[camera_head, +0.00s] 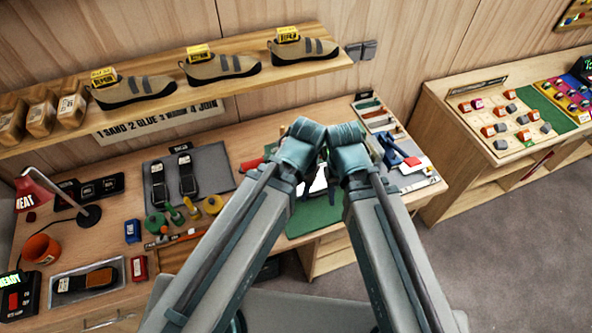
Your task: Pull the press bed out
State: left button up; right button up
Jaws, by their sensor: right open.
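A blue piece of equipment with a red part (395,152) stands on the bench just right of my right arm; it may be the press, but I cannot make out its bed. A green flat surface (312,218) lies at the bench's front edge between my arms; I cannot tell if it belongs to the press. My two arms meet over the bench middle. My right gripper (330,188) is open, mostly hidden between and behind the arms, over the green area. My left gripper is hidden behind its own arm, so its jaws cannot be read.
A shelf (225,72) with shoes hangs above. A second cabinet (455,135) stands right, across open floor.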

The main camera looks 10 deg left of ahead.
pick_arm(q)
jog(key=shift+r+p, duration=1.65)
jog(key=shift+r, duration=0.5)
pick_arm(e)
jog(key=shift+r, duration=2.15)
pick_arm(q)
jog(key=shift+f, duration=0.1)
pick_arm(e)
jog(key=shift+f, duration=0.1)
